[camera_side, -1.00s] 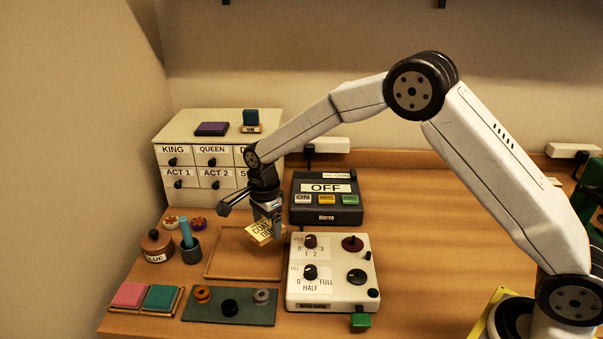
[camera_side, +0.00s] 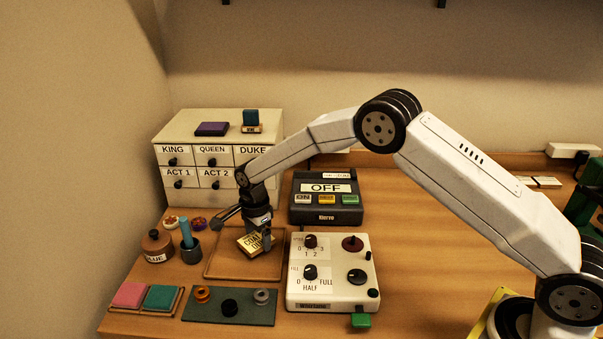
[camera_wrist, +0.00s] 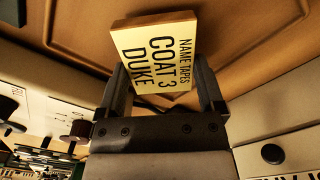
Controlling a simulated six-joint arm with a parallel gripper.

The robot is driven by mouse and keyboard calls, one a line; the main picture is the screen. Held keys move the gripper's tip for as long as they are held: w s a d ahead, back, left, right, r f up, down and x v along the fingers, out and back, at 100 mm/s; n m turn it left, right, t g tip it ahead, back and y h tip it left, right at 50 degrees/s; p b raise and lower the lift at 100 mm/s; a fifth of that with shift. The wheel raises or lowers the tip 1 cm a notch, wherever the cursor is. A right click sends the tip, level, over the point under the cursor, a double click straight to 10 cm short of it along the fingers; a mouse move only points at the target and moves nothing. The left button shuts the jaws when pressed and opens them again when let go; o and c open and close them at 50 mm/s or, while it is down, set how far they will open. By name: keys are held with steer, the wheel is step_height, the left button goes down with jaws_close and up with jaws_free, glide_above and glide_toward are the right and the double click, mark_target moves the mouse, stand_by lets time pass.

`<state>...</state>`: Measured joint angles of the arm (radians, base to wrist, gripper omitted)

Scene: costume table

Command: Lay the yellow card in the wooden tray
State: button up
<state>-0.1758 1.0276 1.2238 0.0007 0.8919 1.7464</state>
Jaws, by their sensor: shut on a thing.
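The yellow card (camera_side: 251,244) has black lettering that includes COAT and DUKE, and it is tilted. My gripper (camera_side: 262,238) is shut on it, over the wooden tray (camera_side: 214,271). In the wrist view the card (camera_wrist: 152,58) sits between the two fingers of my gripper (camera_wrist: 163,88), with the tray's raised rim (camera_wrist: 84,50) behind it. The tray is a shallow brown frame on the table. I cannot tell whether the card's lower edge touches the tray floor.
A white control box (camera_side: 330,280) with knobs stands close to the tray's right. A dark box labelled OFF (camera_side: 326,198) is behind it. A glue pot (camera_side: 157,246) and a blue stick in a cup (camera_side: 189,241) stand left. A green board (camera_side: 228,307) lies in front.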

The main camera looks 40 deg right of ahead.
mark_target(259, 239)
steer(key=shift+f, duration=0.65)
steer(key=shift+f, duration=0.2)
steer(key=o, duration=1)
steer(key=shift+c, duration=0.2)
steer(key=shift+r, duration=0.2)
step_height(259, 239, up, 12)
steer(key=shift+s+d, duration=0.1)
